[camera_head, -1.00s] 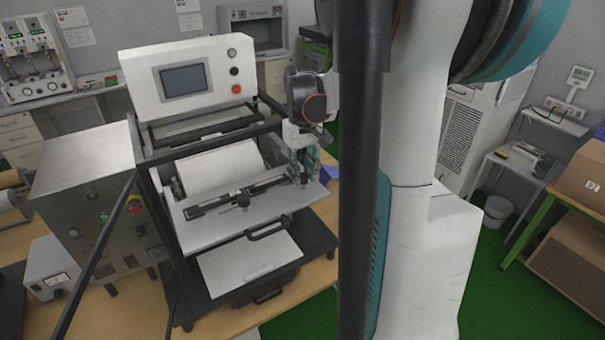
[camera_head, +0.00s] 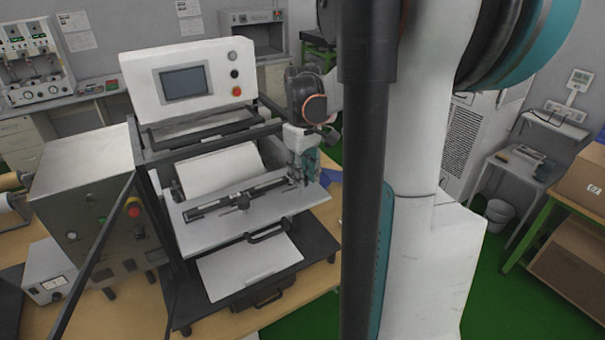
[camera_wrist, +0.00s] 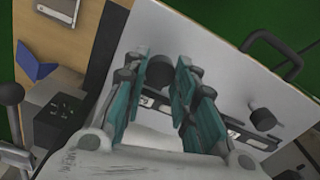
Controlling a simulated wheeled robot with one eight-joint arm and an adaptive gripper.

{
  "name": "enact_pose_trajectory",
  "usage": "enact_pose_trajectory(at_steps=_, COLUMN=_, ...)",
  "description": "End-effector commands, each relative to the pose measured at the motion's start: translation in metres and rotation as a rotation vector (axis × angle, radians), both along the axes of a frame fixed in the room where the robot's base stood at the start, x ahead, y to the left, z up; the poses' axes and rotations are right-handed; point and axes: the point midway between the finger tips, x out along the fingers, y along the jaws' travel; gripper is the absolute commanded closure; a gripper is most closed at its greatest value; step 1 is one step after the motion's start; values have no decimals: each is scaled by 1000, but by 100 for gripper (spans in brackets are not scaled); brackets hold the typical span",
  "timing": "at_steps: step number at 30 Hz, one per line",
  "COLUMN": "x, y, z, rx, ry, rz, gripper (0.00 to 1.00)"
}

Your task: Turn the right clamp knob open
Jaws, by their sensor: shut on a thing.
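The right clamp knob (camera_wrist: 160,71) is a dark round knob on the pale plate of the machine, at the right end of the clamp bar (camera_head: 215,205). My gripper (camera_wrist: 157,78) is shut on it, with a teal finger on each side in the wrist view. In the head view my gripper (camera_head: 302,170) reaches down to the right end of the bar and hides this knob. Another dark knob (camera_wrist: 262,118) stands free on the bar; it also shows in the head view (camera_head: 243,202).
A black handle (camera_head: 268,233) runs along the plate's front edge. The machine's dark frame (camera_head: 160,215) and control panel (camera_head: 185,75) rise around the bar. A blue object (camera_wrist: 35,65) lies on the table beside the machine.

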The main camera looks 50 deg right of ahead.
Motion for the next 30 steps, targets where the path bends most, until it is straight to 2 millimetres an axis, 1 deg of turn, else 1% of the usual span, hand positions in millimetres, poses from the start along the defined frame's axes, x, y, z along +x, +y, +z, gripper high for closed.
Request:
enact_pose_trajectory(at_steps=3, x=0, y=0, z=0, rx=0, ry=0, rz=0, gripper=98)
enact_pose_trajectory(at_steps=4, x=0, y=0, z=0, rx=0, ry=0, rz=0, gripper=70)
enact_pose_trajectory(at_steps=5, x=0, y=0, z=0, rx=0, ry=0, rz=0, gripper=63)
enact_pose_trajectory(at_steps=6, x=0, y=0, z=0, rx=0, ry=0, rz=0, gripper=54)
enact_pose_trajectory(at_steps=16, x=0, y=0, z=0, rx=0, ry=0, rz=-1, gripper=54)
enact_pose_trajectory(at_steps=20, x=0, y=0, z=8, rx=0, ry=0, rz=-1, gripper=54)
enact_pose_trajectory(at_steps=23, x=0, y=0, z=22, rx=0, ry=0, rz=-1, gripper=54)
enact_pose_trajectory(at_steps=30, x=0, y=0, z=71, rx=0, ry=0, rz=0, gripper=54)
